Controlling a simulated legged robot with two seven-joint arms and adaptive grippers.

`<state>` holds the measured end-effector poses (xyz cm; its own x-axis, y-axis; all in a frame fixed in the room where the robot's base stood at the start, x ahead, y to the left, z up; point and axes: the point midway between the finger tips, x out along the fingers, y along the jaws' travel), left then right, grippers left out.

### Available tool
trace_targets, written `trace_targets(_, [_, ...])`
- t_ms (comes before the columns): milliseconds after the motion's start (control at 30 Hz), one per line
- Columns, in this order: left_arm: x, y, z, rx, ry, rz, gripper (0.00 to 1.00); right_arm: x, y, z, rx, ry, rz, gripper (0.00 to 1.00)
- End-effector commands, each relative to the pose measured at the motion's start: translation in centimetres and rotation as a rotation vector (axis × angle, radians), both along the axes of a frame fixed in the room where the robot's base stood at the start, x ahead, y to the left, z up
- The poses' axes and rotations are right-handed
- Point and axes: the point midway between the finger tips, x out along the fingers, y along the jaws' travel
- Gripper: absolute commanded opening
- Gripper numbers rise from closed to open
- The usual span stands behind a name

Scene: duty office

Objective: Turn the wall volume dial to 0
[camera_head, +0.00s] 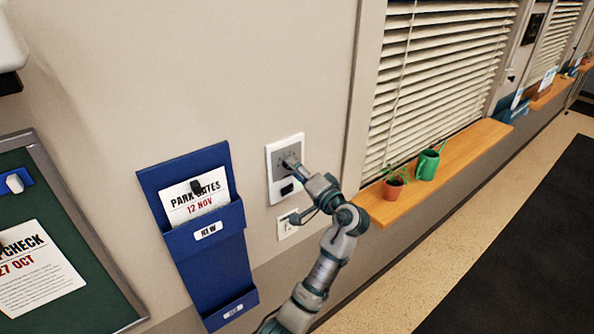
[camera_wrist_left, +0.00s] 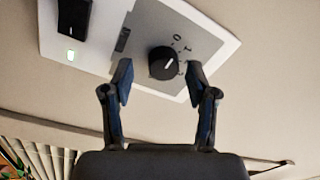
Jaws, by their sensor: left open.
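The wall volume dial (camera_wrist_left: 163,62) is a round black knob with a white pointer line, on a grey face with small marks; a 0 and a 1 can be made out beside it. It sits on a white wall panel (camera_head: 272,148), also in the left wrist view (camera_wrist_left: 213,28). My left gripper (camera_head: 291,165) is at the panel and largely covers the dial in the head view. In the left wrist view the left gripper (camera_wrist_left: 159,70) is open, its two fingers on either side of the dial, apparently not touching it. My right gripper is not in view.
A black switch (camera_wrist_left: 73,18) with a green light is on the same panel. A white wall plate (camera_head: 286,226) sits below. A blue document holder (camera_head: 205,155) hangs at left. A wooden sill (camera_head: 455,160) with a potted plant (camera_head: 394,188) and green watering can (camera_head: 427,164) is at right.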

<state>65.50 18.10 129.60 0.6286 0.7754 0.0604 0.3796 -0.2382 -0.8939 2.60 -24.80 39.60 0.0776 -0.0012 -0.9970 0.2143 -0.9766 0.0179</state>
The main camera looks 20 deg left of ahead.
Motion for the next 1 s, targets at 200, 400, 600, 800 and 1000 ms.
trace_targets(200, [-2.0, -2.7, -0.3, -0.002, 0.002, -0.004, 0.58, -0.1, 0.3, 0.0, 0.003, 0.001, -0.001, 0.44])
trace_targets(400, [-4.7, -6.2, -0.8, -0.002, 0.004, -0.003, 0.58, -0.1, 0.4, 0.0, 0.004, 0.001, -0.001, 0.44])
trace_targets(600, [-6.6, -8.5, -1.0, -0.001, 0.005, -0.001, 0.58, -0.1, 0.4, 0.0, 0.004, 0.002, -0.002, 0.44])
trace_targets(800, [-7.1, -9.0, -1.1, -0.003, 0.006, 0.001, 0.58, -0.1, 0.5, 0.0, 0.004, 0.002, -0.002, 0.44])
trace_targets(1000, [-7.1, -9.0, -1.1, -0.003, 0.006, 0.001, 0.58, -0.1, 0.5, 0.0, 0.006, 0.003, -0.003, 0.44])
